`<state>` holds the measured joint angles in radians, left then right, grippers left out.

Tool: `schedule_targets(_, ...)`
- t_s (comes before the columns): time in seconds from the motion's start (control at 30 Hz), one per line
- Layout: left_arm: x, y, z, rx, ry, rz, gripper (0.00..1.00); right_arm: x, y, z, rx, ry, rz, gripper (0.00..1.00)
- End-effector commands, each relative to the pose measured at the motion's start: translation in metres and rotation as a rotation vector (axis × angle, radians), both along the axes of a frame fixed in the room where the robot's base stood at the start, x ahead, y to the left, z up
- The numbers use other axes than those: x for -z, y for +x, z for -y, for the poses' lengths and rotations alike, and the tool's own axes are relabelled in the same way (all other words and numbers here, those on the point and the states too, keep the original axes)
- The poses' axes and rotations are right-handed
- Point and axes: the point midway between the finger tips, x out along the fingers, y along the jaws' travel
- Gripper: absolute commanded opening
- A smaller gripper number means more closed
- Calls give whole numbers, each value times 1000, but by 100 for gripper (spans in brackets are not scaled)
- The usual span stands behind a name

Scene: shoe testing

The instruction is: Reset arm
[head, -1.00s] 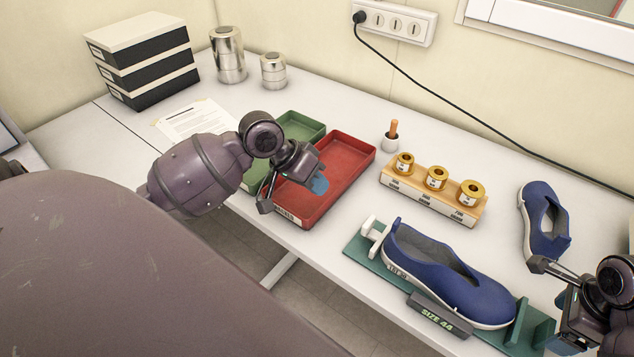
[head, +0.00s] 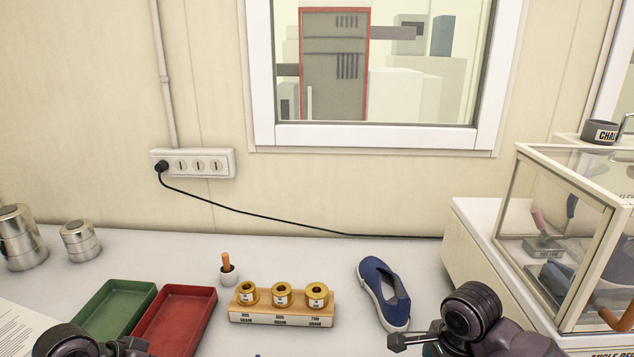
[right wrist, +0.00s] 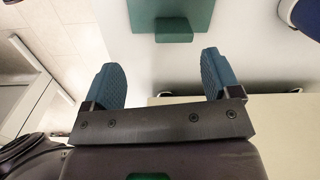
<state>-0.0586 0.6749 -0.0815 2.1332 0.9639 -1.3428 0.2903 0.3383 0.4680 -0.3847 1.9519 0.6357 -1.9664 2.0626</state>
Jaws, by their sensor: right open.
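My right gripper (right wrist: 162,60) is open in the right wrist view, its two blue-green padded fingers wide apart with nothing between them. In the head view my right gripper (head: 405,341) is at the bottom, just in front of a blue shoe (head: 385,290) on the table; a gap between them cannot be judged. My left arm's wrist (head: 75,341) shows at the bottom left edge, below the trays; its fingertips are cut off. A green plate (right wrist: 185,15) with a small block shows ahead of the right fingers in the wrist view.
A red tray (head: 172,325), a green tray (head: 110,305) and a wooden block of brass weights (head: 282,318) stand on the table. A glass-sided cabinet (head: 560,230) stands at right. Metal cylinders (head: 80,240) stand at left. The table's back strip is clear.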

Motion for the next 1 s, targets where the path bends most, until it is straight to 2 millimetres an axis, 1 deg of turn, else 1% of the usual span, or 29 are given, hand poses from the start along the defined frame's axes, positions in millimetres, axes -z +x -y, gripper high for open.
schedule_targets(0.03,9,-10,4,1,14,-3,0,9,-12,-2,-62,17,9,83)
schedule_targets(0.1,18,-21,9,1,41,0,0,19,-25,-2,-163,32,35,83)
schedule_targets(0.2,29,-38,14,-2,83,2,0,31,-45,-2,-299,45,75,83)
schedule_targets(0.4,47,-70,22,-18,166,2,0,48,-83,3,-557,35,162,83)
schedule_targets(0.57,56,-96,25,-43,233,-6,0,56,-114,12,-748,-6,225,83)
schedule_targets(0.7,60,-119,27,-72,294,-20,0,59,-142,24,-910,-68,262,83)
schedule_targets(0.9,61,-149,25,-121,377,-48,0,59,-180,44,-1121,-180,276,83)
schedule_targets(1.0,60,-161,24,-142,411,-65,0,57,-195,53,-1203,-232,267,83)
